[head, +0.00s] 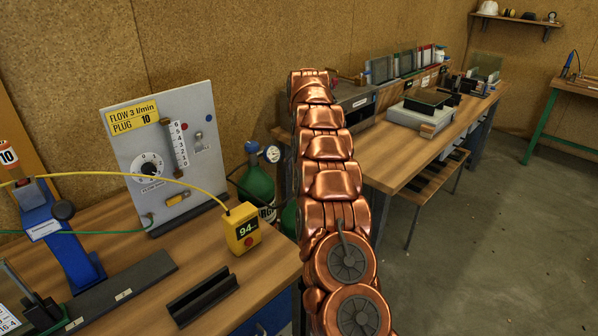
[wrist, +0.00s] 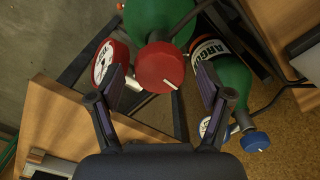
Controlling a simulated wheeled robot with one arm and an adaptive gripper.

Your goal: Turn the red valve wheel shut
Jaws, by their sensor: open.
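The red valve wheel (wrist: 160,67) shows in the wrist view as a round knob with a white mark on its face, in front of a green cylinder (wrist: 153,15). My gripper (wrist: 161,80) is open, with one finger to the left of the wheel and one to the right. Gaps show between wheel and fingers; I cannot tell the depth between them. A red-rimmed gauge (wrist: 109,61) sits beside the wheel, partly behind the left finger. In the head view my copper arm hides the red wheel and my gripper.
A second green cylinder (wrist: 234,67) stands close on the right, with a blue knob (wrist: 255,141) and a blue-rimmed gauge (wrist: 206,126) near my right finger. A wooden bench (head: 138,235) with a flow panel (head: 165,150) is left of my arm; another bench (head: 402,152) is right.

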